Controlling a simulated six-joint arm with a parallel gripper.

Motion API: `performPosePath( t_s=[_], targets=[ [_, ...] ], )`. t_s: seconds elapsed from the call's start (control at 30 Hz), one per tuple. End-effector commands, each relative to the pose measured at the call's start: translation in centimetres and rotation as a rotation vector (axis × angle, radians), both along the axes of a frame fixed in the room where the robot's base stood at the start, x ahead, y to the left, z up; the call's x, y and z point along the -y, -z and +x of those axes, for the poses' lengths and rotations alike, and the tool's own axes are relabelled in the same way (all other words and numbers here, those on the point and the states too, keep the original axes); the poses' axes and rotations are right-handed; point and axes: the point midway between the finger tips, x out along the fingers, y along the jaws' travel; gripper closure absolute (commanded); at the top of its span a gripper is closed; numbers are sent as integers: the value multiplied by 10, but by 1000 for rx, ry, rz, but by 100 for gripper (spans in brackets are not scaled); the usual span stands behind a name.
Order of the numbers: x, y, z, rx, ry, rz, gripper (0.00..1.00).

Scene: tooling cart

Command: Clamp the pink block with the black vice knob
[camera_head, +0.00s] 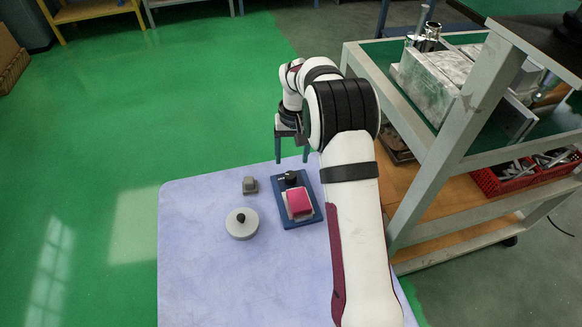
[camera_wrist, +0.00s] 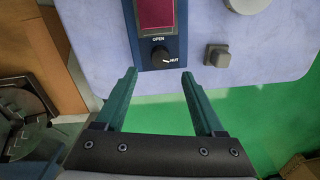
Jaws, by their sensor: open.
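The pink block (camera_head: 299,202) sits on the blue vice (camera_head: 285,215) on the pale table. In the wrist view the block (camera_wrist: 155,12) shows at the top edge, partly cut off. The black knob (camera_head: 290,178) is at the vice's far end. In the wrist view the knob (camera_wrist: 161,55) lies between the labels "OPEN" and a partly hidden one reading "HUT". My gripper (camera_head: 291,159) is open and empty, near the table's far edge. In the wrist view its fingertips (camera_wrist: 160,74) are spread to either side of the knob and apart from it.
A small grey block (camera_head: 250,185) and a round grey lidded thing (camera_head: 242,223) with a dark knob stand left of the vice. The left of the table (camera_head: 190,270) is clear. A metal cart (camera_head: 430,170) with parts and red bins (camera_head: 505,178) stands right of my arm.

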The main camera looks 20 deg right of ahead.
Motion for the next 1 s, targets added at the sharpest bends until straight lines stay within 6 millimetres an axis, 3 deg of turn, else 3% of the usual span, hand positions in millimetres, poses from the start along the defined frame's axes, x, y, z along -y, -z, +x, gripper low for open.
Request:
performPosePath(
  t_s=[0.1, 0.23, 0.4, 0.63, 1.0],
  targets=[
    [-1, 32, 0, -3, 0, 1, 29],
    [-2, 55, 0, -2, 0, 0, 29],
    [-3, 66, 0, 0, 0, 0, 29],
    [-3, 67, 0, 0, 0, 0, 29],
    [-3, 67, 0, 1, 0, 0, 94]
  ],
)
